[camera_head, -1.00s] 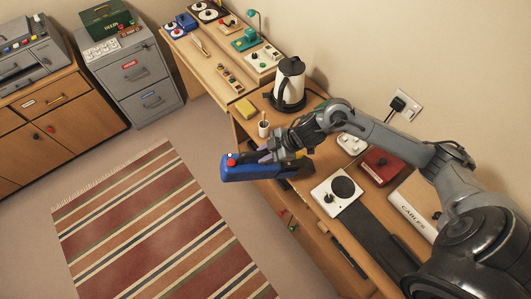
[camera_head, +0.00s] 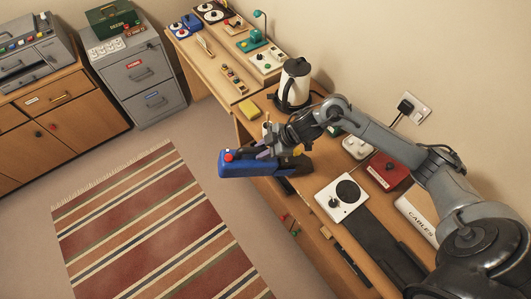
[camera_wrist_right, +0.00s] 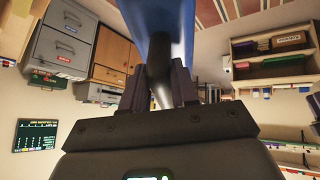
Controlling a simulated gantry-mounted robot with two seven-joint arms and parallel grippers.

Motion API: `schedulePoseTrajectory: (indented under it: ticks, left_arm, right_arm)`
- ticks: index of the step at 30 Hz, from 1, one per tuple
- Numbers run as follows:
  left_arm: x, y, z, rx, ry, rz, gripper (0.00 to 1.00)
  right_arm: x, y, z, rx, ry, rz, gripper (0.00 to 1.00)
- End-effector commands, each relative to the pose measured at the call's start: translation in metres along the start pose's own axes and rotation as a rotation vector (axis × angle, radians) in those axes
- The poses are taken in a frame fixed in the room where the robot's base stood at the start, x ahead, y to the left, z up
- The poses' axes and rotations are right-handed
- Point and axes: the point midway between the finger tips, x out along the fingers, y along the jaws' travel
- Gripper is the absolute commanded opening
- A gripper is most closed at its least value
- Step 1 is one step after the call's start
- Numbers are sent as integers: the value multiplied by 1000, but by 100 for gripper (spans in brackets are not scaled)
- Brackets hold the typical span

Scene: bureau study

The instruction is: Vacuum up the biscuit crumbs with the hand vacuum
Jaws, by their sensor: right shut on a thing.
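The blue hand vacuum (camera_head: 250,166) with a red button is held by my right gripper (camera_head: 270,151), which is shut on its handle. It hangs over the front edge of the wooden desk, above the floor beside the rug. In the right wrist view, the blue vacuum body (camera_wrist_right: 158,22) and its dark handle stand between the fingers of my right gripper (camera_wrist_right: 165,85). I cannot make out any biscuit crumbs in either view. My left gripper is not in view.
The desk (camera_head: 300,193) holds a white and black kettle (camera_head: 295,83), a yellow block (camera_head: 248,107), a white plate device (camera_head: 341,199) and a red box (camera_head: 387,170). The striped rug (camera_head: 150,225) lies clear on the floor. A grey cabinet (camera_head: 143,80) stands at the back.

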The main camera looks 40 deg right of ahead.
Motion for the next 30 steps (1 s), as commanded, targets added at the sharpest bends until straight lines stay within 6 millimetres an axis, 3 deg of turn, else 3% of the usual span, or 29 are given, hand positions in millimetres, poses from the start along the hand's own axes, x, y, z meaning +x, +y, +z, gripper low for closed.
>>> schedulePoseTrajectory:
  ticks: [30]
  left_arm:
    - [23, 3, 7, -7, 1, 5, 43]
  right_arm:
    - [19, 43, -15, -2, 6, 5, 0]
